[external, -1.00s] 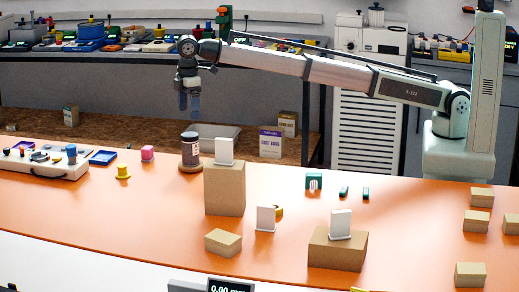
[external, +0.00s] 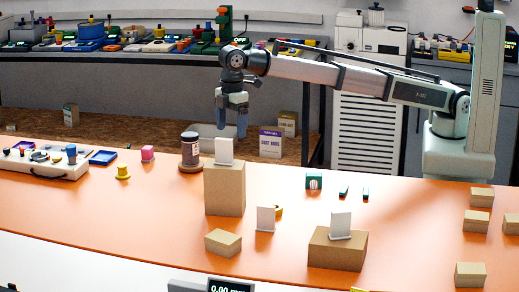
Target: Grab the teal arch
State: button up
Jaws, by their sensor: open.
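The teal arch (external: 314,181) stands upright on the orange table, right of the middle, with a pale, reddish-striped thing showing in its opening. Two small dark teal pieces, one (external: 343,192) and another (external: 365,193), lie just to its right. My gripper (external: 231,128) hangs pointing down, with blue fingers apart and nothing between them. It is in the air well above the table, up and to the left of the arch, and not touching anything.
A tall cardboard box (external: 225,188) with a white card (external: 223,151) stands below my gripper in the picture. A lower box (external: 337,250) with a white card stands in front of the arch. A dark jar (external: 190,150) is at the left.

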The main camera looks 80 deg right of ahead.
jog(key=s+d+f+n, duration=0.1)
jog(key=s+d, duration=0.1)
jog(key=s, duration=0.6)
jog(key=s+d+f+n, duration=0.1)
jog(key=s+d, duration=0.1)
jog(key=s, duration=0.6)
jog(key=n, duration=0.3)
send_over(314, 174)
notch_tip(314, 174, down, 3)
jog(key=f+n, duration=0.1)
jog(key=f, duration=0.2)
jog(key=f+n, duration=0.2)
jog(key=f, duration=0.2)
jog(key=shift+s+d+f+n, duration=0.1)
jog(key=shift+s+f+n, duration=0.1)
jog(key=shift+f+n, duration=0.1)
jog(key=shift+w+f, duration=0.2)
jog(key=shift+f, duration=2.8)
jog(key=c, duration=1.1)
